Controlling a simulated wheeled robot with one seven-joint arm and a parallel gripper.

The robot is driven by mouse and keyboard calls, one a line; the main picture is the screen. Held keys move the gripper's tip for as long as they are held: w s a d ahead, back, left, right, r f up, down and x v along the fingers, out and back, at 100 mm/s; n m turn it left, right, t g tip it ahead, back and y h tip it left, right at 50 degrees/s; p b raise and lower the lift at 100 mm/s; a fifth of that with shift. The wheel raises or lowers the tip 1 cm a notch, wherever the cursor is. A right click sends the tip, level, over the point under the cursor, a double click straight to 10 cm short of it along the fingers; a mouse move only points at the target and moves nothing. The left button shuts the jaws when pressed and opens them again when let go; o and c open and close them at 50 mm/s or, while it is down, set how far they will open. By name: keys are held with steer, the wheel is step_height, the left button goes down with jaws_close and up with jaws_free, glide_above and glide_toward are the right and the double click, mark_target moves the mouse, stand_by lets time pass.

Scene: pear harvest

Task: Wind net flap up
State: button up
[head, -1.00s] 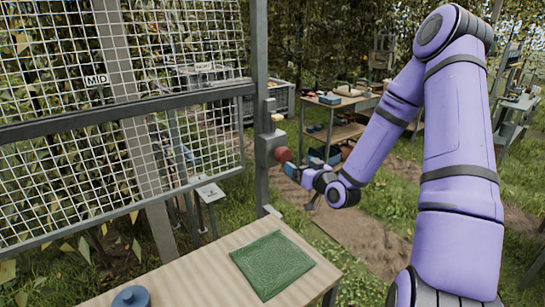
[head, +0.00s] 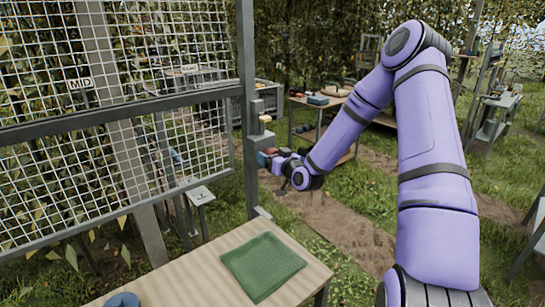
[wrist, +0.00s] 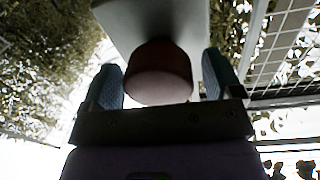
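The net flap (head: 170,60) is a white wire grid in a grey frame at the left of the head view. A "MID" label (head: 80,84) sits on the upright behind it. A grey box (head: 252,150) is fixed to the post at the net's right edge. My gripper (head: 268,160) is at this box. In the wrist view, a dark red round knob (wrist: 158,75) stands out from the box's pale face (wrist: 150,18). My two blue fingers are on either side of the knob, with gaps visible. In the head view the knob is mostly hidden by my gripper.
A wooden table (head: 185,275) with a folded green cloth (head: 262,265) and a blue round object (head: 122,300) stands in front. A shelf table (head: 318,108) with items is behind. A dirt path (head: 345,225) runs on the right.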

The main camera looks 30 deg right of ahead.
steer(key=c, duration=0.8)
steer(key=shift+m, duration=0.5)
steer(key=o, duration=0.9)
steer(key=s+d, duration=0.1)
steer(key=s, duration=0.9)
steer(key=shift+s+d, duration=0.25)
steer(key=shift+s, duration=0.15)
